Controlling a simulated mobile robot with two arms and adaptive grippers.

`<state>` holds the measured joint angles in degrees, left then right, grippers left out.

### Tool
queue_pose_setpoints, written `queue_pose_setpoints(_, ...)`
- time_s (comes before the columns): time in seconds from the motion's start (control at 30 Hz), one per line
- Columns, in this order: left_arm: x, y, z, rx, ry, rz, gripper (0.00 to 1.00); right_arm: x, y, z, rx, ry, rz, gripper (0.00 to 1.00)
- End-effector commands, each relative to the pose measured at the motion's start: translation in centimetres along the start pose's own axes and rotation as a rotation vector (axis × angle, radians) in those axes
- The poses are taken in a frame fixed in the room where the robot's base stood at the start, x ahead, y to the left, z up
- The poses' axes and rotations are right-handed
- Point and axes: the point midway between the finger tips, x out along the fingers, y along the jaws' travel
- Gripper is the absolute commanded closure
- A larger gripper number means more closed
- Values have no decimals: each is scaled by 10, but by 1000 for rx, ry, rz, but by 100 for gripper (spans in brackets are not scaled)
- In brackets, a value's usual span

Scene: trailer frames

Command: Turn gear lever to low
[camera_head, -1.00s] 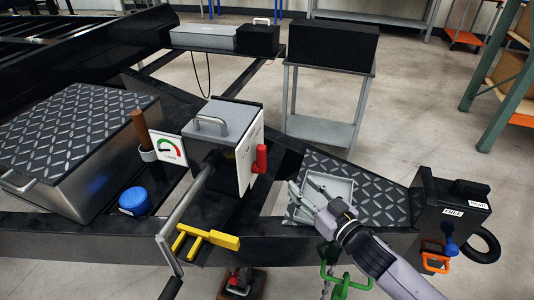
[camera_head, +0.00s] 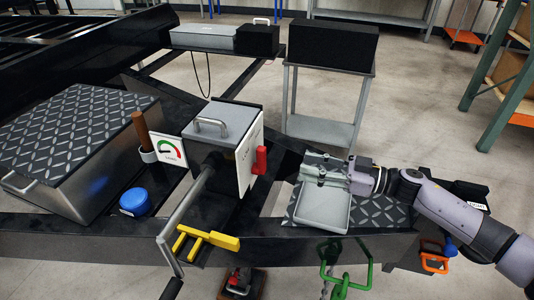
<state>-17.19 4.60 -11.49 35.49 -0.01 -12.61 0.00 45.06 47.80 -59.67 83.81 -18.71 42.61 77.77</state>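The gear lever looks to be the red handle (camera_head: 261,160) on the white side plate (camera_head: 244,165) of the grey-topped gearbox (camera_head: 222,124). It points up. The plate's lettering is too small and slanted to read. My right gripper (camera_head: 304,165) is to the right of the red handle, with its fingers pointing left toward it. The two fingers look spread with nothing between them, and they are apart from the handle. The gripper is above the grey tray on the tread plate. My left gripper is not in view.
A long crank handle (camera_head: 178,222) sticks out from the gearbox toward the front. A yellow bracket (camera_head: 205,240) lies on the frame below. The grey tray (camera_head: 326,211) is under my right gripper. A round gauge (camera_head: 171,150) and blue cap (camera_head: 135,201) are at left.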

Motion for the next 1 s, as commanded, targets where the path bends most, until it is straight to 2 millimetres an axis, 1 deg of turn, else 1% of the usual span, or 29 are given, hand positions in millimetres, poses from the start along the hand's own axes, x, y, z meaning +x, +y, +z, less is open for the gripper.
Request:
queue_pose_setpoints(0.03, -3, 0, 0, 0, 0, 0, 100, 13, 0, -3, -1, 4, -3, 62)
queue_pose_setpoints(0.3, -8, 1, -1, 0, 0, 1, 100, 72, 0, -2, -1, 2, -1, 62)
queue_pose_setpoints(0.4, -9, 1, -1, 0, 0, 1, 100, 90, 0, -2, -1, 3, -1, 62)
queue_pose_setpoints(0.5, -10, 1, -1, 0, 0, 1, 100, 103, 0, -1, -1, 2, 1, 62)
queue_pose_setpoints(0.6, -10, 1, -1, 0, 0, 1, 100, 112, 0, 0, -1, 1, 1, 62)
queue_pose_setpoints(0.7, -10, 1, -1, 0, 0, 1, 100, 116, 0, 0, -1, 1, 1, 62)
queue_pose_setpoints(0.97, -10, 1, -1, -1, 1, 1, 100, 117, 0, 0, -1, 1, 1, 62)
queue_pose_setpoints(1.0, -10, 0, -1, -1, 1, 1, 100, 117, 0, 0, -2, 1, 1, 63)
